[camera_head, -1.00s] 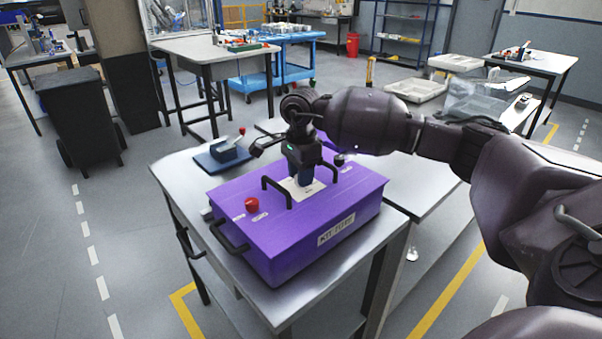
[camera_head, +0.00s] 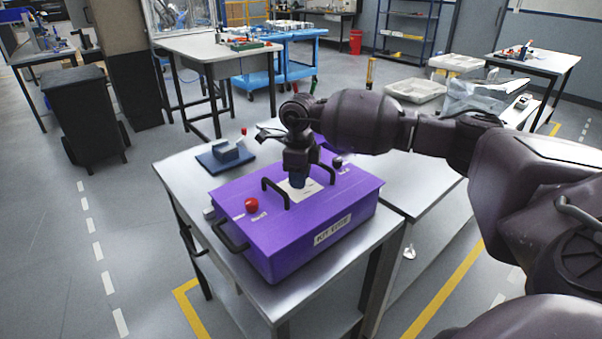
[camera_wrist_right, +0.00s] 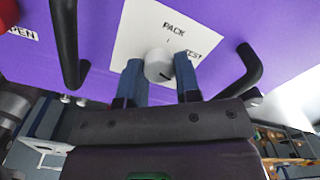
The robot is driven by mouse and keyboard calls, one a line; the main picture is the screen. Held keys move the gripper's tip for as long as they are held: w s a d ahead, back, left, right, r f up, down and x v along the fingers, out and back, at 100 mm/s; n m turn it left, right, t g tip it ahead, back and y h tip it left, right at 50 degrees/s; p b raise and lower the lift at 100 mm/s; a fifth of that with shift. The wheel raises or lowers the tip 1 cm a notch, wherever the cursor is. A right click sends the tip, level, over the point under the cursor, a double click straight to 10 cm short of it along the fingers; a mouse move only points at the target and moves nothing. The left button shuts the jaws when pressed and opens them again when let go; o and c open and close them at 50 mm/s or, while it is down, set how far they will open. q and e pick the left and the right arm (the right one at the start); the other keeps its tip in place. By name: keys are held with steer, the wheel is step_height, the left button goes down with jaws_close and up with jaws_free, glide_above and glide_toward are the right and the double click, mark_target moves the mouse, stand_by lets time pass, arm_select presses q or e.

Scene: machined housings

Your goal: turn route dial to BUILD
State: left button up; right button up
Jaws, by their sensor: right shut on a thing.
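The route dial (camera_wrist_right: 158,65) is a round grey knob on a white plate (camera_wrist_right: 135,38) on top of the purple box (camera_head: 288,247). The plate reads PACK above the knob and TEST to its right in the wrist view; no BUILD label is readable. A dark mark shows on the knob's lower right edge. My right gripper (camera_head: 298,183) points down over the plate, between the box's two black handles. In the wrist view its blue fingers (camera_wrist_right: 160,80) are shut on the dial, one on each side. My left gripper is not in view.
Black handles (camera_wrist_right: 238,72) stand close on both sides of the fingers. A red button (camera_head: 251,205) and a dark knob (camera_head: 337,162) are on the box top. A blue block fixture (camera_head: 226,155) lies behind the box on the metal table (camera_head: 183,168).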

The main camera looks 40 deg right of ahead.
steer(key=shift+r+m+p, duration=0.1)
steer(key=shift+m+p, duration=0.3)
steer(key=shift+m, duration=0.8)
steer(key=o, duration=0.9)
steer(key=shift+o, duration=0.2)
steer(key=shift+r, duration=0.4)
step_height(320, 180, up, 10)
